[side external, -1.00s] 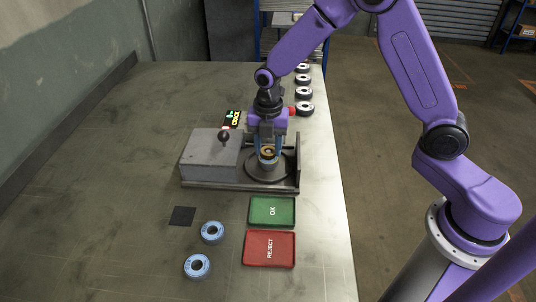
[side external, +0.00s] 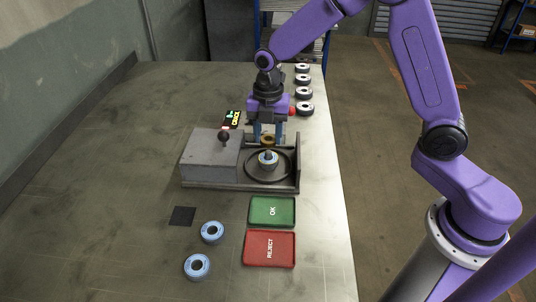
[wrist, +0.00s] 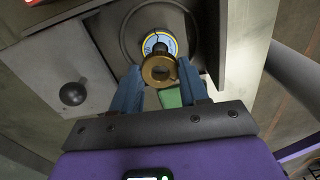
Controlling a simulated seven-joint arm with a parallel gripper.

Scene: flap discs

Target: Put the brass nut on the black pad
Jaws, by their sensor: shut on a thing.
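The brass nut (side external: 268,140) is between the blue fingers of my gripper (side external: 267,137), which is shut on it and holds it above the fixture. In the wrist view the nut (wrist: 160,71) shows between the fingertips of my gripper (wrist: 159,75), in front of the spindle. The black pad (side external: 182,216) lies flat and empty on the table, at the left front of the fixture.
The grey fixture block (side external: 208,155) carries a black knob (side external: 224,135). A green OK tray (side external: 272,211) and a red REJECT tray (side external: 269,248) lie in front. Two blue discs (side external: 212,232) lie near the pad. Several dark discs (side external: 304,93) line the back right. The left table is clear.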

